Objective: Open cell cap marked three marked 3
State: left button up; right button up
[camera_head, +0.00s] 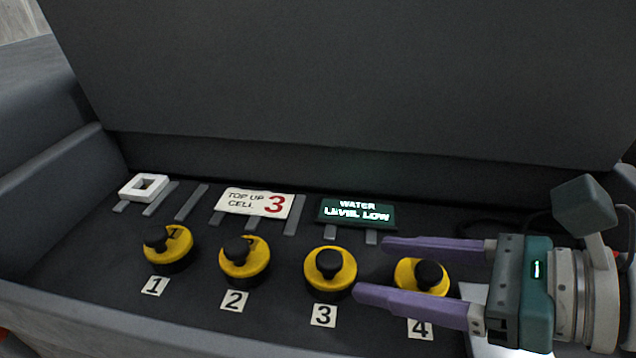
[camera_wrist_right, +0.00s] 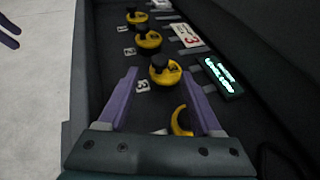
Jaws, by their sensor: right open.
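The cell cap marked 3 is a yellow disc with a black knob (camera_head: 330,268), seated in the dark panel above its label "3" (camera_head: 323,315). In the right wrist view this cap (camera_wrist_right: 158,75) lies beyond my fingertips. My right gripper (camera_head: 372,267) is open, its purple fingers pointing left toward cap 3. The fingers appear on either side of cap 4 (camera_head: 407,272), and their tips stop short of cap 3. Nothing is held. Purple fingers of my left gripper (camera_wrist_right: 8,31) show at the wrist view's left edge; their opening is unclear.
Caps 1 (camera_head: 172,246) and 2 (camera_head: 245,262) stand left of cap 3. Box walls and a raised lid (camera_head: 350,80) bound the panel.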

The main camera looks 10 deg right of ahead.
aim_at(336, 260)
jog(key=x, duration=0.5)
jog(key=shift+w+a, duration=0.1)
jog(key=shift+a, duration=0.05)
grip_shut()
dwell(0.4)
